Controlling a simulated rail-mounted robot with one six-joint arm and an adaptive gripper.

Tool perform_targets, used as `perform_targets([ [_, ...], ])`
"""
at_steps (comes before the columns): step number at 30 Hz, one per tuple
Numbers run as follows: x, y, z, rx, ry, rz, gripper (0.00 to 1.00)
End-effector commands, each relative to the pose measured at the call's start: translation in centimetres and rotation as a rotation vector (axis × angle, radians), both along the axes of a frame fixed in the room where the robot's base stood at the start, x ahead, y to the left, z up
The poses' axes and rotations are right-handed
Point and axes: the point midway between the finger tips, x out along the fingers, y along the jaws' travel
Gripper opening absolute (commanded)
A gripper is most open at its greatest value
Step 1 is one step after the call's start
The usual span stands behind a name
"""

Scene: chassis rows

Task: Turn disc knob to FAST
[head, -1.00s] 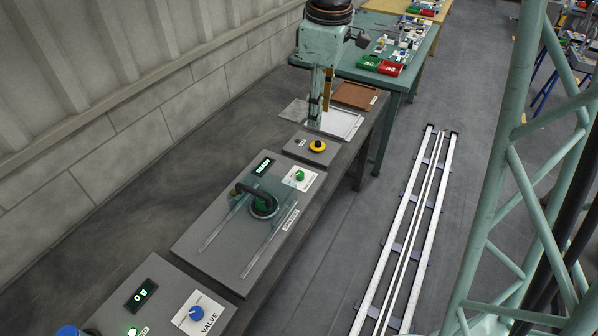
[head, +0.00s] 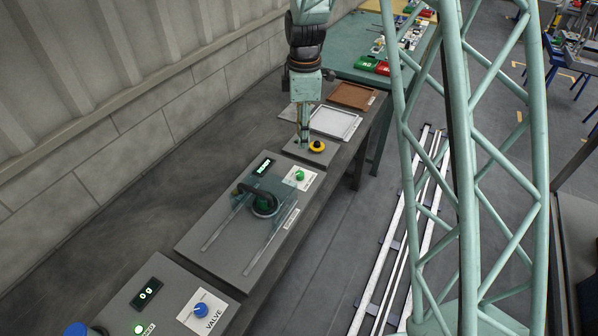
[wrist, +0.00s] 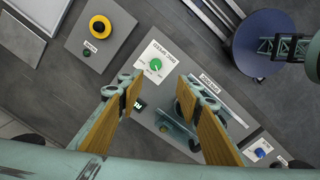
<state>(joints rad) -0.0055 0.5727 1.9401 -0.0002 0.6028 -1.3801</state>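The disc knob is a small green knob (head: 299,175) on a white label plate, on the grey panel of the disc unit. In the wrist view the green knob (wrist: 155,65) shows between and beyond my fingertips, with small marks around it that are too small to read. My gripper (wrist: 158,82) is open, its two wooden-faced fingers wide apart with nothing between them. In the head view my gripper (head: 303,143) points down by the yellow button box, above and behind the knob, apart from it.
A yellow button (head: 317,146) stands beside my gripper. The disc unit has a round dark disc (head: 264,206) with a green centre, clear guards and a lit display (head: 263,166). A valve panel with a blue knob (head: 200,310) is nearer. A white tray (head: 335,123) lies behind.

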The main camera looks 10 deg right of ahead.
Motion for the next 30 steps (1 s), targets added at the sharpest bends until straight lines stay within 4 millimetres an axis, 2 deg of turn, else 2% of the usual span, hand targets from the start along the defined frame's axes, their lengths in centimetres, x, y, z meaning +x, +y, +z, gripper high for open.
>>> perform_targets([
  [3,0.9,0.0,-2.0,-0.001,0.011,0.044,0.33],
  [10,1.9,0.0,-4.5,-0.001,0.024,0.102,0.33],
  [30,2.2,0.0,-5.4,-0.001,0.026,0.116,0.33],
])
